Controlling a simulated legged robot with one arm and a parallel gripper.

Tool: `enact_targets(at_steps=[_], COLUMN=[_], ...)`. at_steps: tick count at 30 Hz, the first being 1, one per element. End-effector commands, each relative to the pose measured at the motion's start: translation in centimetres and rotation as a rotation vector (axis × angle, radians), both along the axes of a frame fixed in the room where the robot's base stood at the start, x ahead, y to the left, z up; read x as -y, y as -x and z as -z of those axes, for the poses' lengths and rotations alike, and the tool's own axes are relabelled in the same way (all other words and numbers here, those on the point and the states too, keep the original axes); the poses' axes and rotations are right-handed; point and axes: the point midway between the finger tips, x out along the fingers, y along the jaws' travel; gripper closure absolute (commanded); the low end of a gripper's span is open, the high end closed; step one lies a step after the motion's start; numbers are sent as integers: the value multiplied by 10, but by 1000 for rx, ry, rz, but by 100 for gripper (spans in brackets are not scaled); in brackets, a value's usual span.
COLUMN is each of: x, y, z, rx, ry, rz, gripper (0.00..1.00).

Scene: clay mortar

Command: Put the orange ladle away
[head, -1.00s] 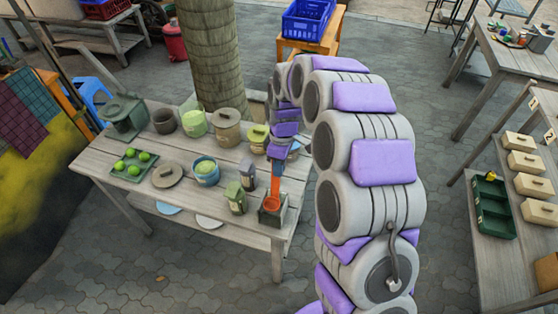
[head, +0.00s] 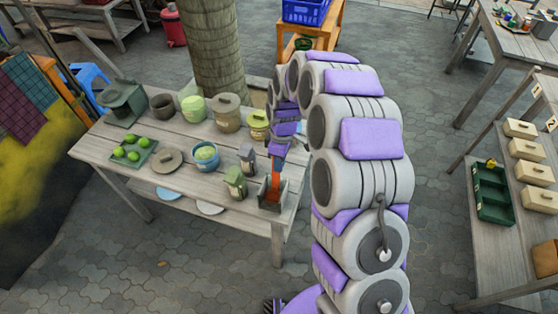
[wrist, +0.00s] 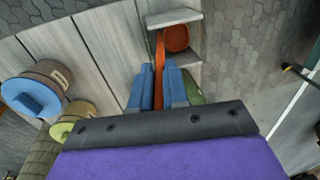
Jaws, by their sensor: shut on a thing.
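The orange ladle (head: 275,183) hangs upright below my gripper (head: 276,160) at the right end of the wooden table. Its lower end is inside a grey open-topped holder (head: 264,203), and the holder's front hides part of it. In the wrist view my gripper (wrist: 158,88) has its two blue fingers shut on the ladle's handle. The ladle's round bowl (wrist: 177,38) lies between the holder's grey walls (wrist: 172,17). I cannot tell whether the bowl touches the holder's bottom.
A green canister (head: 235,183) and a dark grey canister (head: 247,158) stand left of the holder. Pots, a blue bowl (head: 206,156), a lid (head: 167,161) and a tray of green fruit (head: 118,157) fill the table (head: 105,182). A green tray (head: 492,205) is on the right table.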

Motion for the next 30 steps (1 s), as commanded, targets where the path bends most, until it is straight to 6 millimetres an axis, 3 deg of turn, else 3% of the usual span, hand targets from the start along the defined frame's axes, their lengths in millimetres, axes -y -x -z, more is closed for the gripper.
enact_targets(at_steps=[3,4,13,23,30], x=[0,0,0,0,2], y=[0,0,0,-1,-6], z=[0,0,0,-5,-43], rx=[0,0,0,1,3], ry=[0,0,0,-1,-1], rz=[0,0,0,0,0], gripper=[100,85,56,56,56])
